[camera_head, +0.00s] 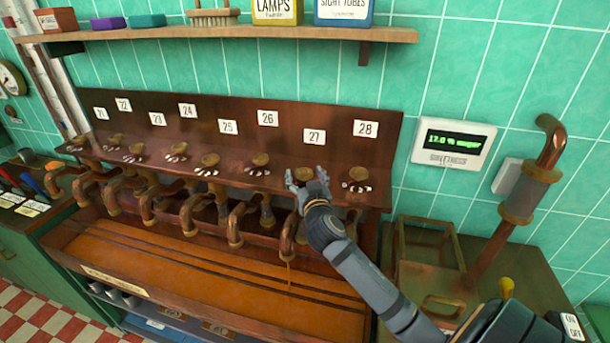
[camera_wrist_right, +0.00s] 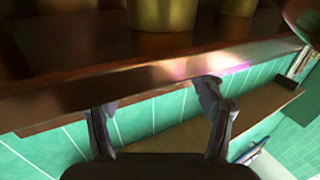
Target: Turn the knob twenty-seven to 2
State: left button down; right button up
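The knob under label 27 (camera_head: 314,136) is a round brass knob (camera_head: 304,173) on the brown sloping panel. My right gripper (camera_head: 307,183) is at this knob, with its fingers spread on either side of it; I cannot tell whether they touch it. In the right wrist view the two fingers (camera_wrist_right: 158,100) stand wide apart below the panel's edge. Small white marks lie by the other knobs; those of knob 27 are hidden by the gripper. A thin orange stream falls from the spout (camera_head: 287,240) below it. My left gripper is out of view.
Knob 28 (camera_head: 357,173) is close on the right and knob 26 (camera_head: 260,159) on the left. A wall display (camera_head: 453,142) reads 17.0 % sugar. A copper pipe (camera_head: 532,180) stands at right. A wooden shelf (camera_head: 240,34) with boxes hangs above.

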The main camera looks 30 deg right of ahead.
jog(key=c, duration=1)
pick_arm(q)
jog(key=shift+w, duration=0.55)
pick_arm(e)
jog(key=shift+o, duration=0.2)
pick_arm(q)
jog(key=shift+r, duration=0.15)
pick_arm(e)
jog(key=shift+n+y, duration=0.4)
jog(key=shift+y, duration=0.2)
jog(key=shift+s+d+r+n+t+y+p, duration=0.15)
jog(key=shift+n+t+y+p, duration=0.3)
jog(key=shift+y, duration=0.45)
jog(key=n+y, duration=0.1)
jog(key=n+y+p, duration=0.1)
jog(key=y, duration=0.1)
jog(key=shift+d+t, duration=0.2)
jog(key=shift+t, duration=0.05)
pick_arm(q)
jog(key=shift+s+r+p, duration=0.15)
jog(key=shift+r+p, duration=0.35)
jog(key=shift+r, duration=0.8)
pick_arm(e)
jog(key=shift+n+y, duration=0.85)
jog(key=shift+y, duration=0.25)
jog(key=shift+n+y, duration=0.3)
jog(key=shift+y, duration=0.2)
